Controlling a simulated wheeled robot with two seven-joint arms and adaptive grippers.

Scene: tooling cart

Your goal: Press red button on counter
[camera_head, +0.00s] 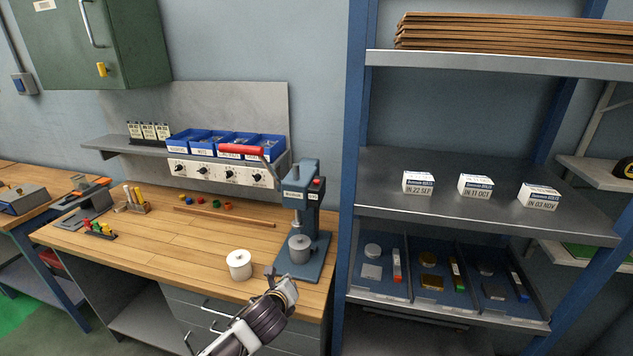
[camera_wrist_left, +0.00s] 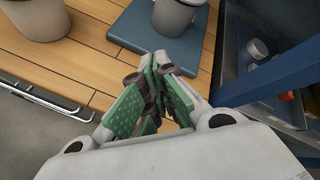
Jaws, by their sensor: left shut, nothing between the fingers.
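A small red button (camera_head: 317,183) shows on the upper right of the blue-grey bench press (camera_head: 293,197), above a small grey box on its side. The press stands at the right end of the wooden workbench and has a red lever grip (camera_head: 240,149) pointing left. My left gripper (camera_head: 277,277) is low at the bench's front edge, in front of the press base and well below the button. In the left wrist view its green-padded fingers (camera_wrist_left: 160,72) are shut and empty, beside the press base (camera_wrist_left: 133,32). The button is out of that view. My right gripper is in neither view.
A white cylinder (camera_head: 239,264) stands left of the press, and a grey cup (camera_head: 299,246) sits on the press base. A blue shelf rack (camera_head: 357,150) rises close on the right. Blue bins (camera_head: 226,144) stand on the shelf behind. The bench's front middle is clear.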

